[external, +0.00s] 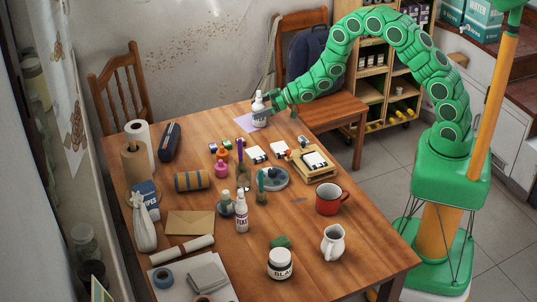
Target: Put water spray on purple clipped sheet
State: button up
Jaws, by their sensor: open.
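A white spray bottle (260,115) with a dark label stands upright at the far edge of the table, on or at the right side of a purple sheet (243,124). The bottle covers part of the sheet, and any clip on it is too small to make out. My gripper (273,98) is open right beside the upper part of the bottle, on its right. I cannot tell whether the fingers touch it. A second white bottle (241,216) with a dark-lettered label stands upright near the table's middle.
The wooden table (335,255) is crowded in the middle with small bottles, a wooden tray (322,176), a red mug (329,199), a white jug (333,243) and a glaze jar (281,264). Paper rolls (136,160) stand at left. A chair (325,118) with a backpack stands behind.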

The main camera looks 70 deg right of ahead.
jog(key=s+d+r+m+g+h, duration=0.25)
jog(key=s+d+r+h, duration=0.2)
jog(key=s+r, duration=0.6)
jog(key=s+d+r+m+g+h, duration=0.1)
jog(key=s+d+r+g+h, duration=0.45)
jog(key=s, duration=0.85)
jog(key=s+a+r+g+y, duration=0.1)
jog(key=s+a+r+g, duration=0.1)
jog(key=s, duration=0.9)
jog(key=s+a+r+m+g+y, duration=0.1)
jog(key=s+a+r, duration=0.3)
jog(key=s, duration=0.8)
jog(key=s+a+r+m+g+y, duration=0.1)
jog(key=s+a, duration=0.4)
jog(key=s, duration=0.6)
notch_tip(320, 180, up, 2)
jog(key=shift+s+r+g+y, duration=0.2)
jog(key=shift+s+g+y, duration=0.25)
jog(key=shift+g, duration=0.45)
